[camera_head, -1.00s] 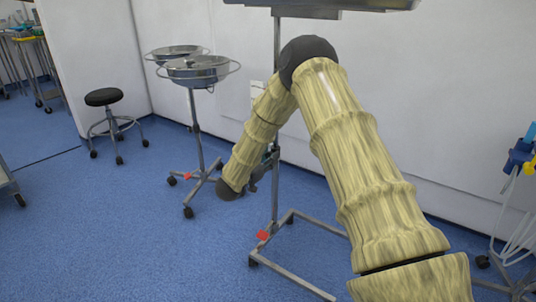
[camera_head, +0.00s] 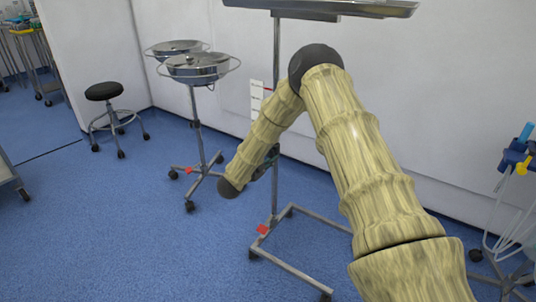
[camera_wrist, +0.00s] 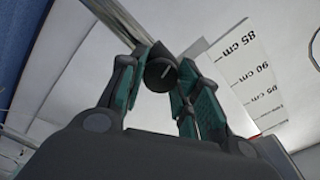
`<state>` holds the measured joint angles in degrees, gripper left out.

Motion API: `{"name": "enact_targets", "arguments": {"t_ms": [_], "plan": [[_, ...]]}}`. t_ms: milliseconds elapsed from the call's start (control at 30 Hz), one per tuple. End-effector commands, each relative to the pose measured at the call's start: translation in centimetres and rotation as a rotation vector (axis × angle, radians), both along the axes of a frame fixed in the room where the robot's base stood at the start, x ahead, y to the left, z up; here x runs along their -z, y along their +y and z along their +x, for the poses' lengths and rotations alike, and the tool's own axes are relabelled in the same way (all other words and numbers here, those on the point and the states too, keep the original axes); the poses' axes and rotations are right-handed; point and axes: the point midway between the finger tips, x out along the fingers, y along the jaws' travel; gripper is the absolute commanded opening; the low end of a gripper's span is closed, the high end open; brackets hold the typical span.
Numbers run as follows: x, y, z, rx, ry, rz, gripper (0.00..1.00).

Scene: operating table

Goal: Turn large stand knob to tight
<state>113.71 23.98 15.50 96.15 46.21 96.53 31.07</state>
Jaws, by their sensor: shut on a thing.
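The large stand is a steel pole (camera_head: 276,90) under a flat metal tray (camera_head: 320,7), on a rectangular wheeled frame. Its knob (camera_wrist: 160,74) is dark and round with a short pale line on its face. The knob is beside the metal pole (camera_wrist: 125,20) in the wrist view. My gripper (camera_wrist: 162,82) has teal-padded fingers, closed on the knob from both sides. In the head view my gripper (camera_head: 267,161) is small and at the pole's mid-height, partly hidden by my arm. The knob cannot be made out there.
A white card with height marks (camera_wrist: 245,75) is on the wall behind. A double-basin stand (camera_head: 197,68) and a black stool (camera_head: 104,91) stand to the left. A red pedal (camera_head: 263,229) is on the stand's base. The blue floor at front left is clear.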

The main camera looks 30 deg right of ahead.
Motion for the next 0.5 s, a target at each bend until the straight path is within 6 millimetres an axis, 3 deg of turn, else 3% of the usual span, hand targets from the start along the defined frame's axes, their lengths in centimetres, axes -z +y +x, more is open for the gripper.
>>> {"name": "enact_targets", "arguments": {"t_ms": [500], "plan": [[0.32,-0.12,-0.14,0.003,-0.449,0.188,0.09]]}}
